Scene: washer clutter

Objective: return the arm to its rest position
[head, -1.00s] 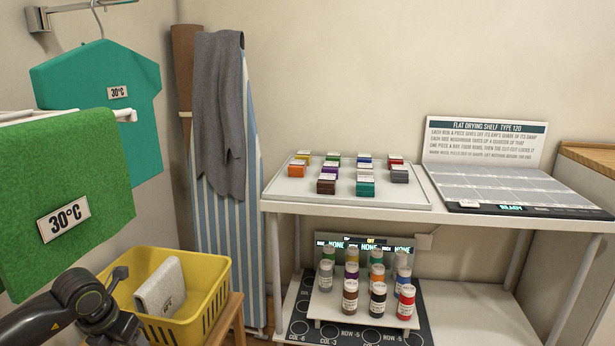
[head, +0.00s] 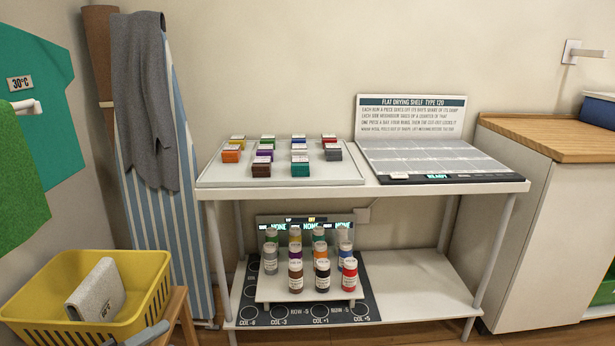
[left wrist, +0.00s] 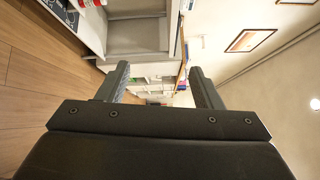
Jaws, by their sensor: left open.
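My left gripper shows in the left wrist view (left wrist: 160,88). Its two dark fingers stand apart with nothing between them, facing out over the room with the white shelving beyond. In the head view only a small grey part of my left arm shows at the bottom left, by the yellow basket (head: 90,300); the fingers are not seen there. My right gripper is not in either view.
The basket holds a grey folded cloth (head: 97,290). The white table (head: 420,188) carries coloured blocks on a tray (head: 210,178) and a drying shelf (head: 420,158); bottles stand below. An ironing board (head: 190,240) leans behind. A wooden-topped cabinet (head: 550,138) stands right.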

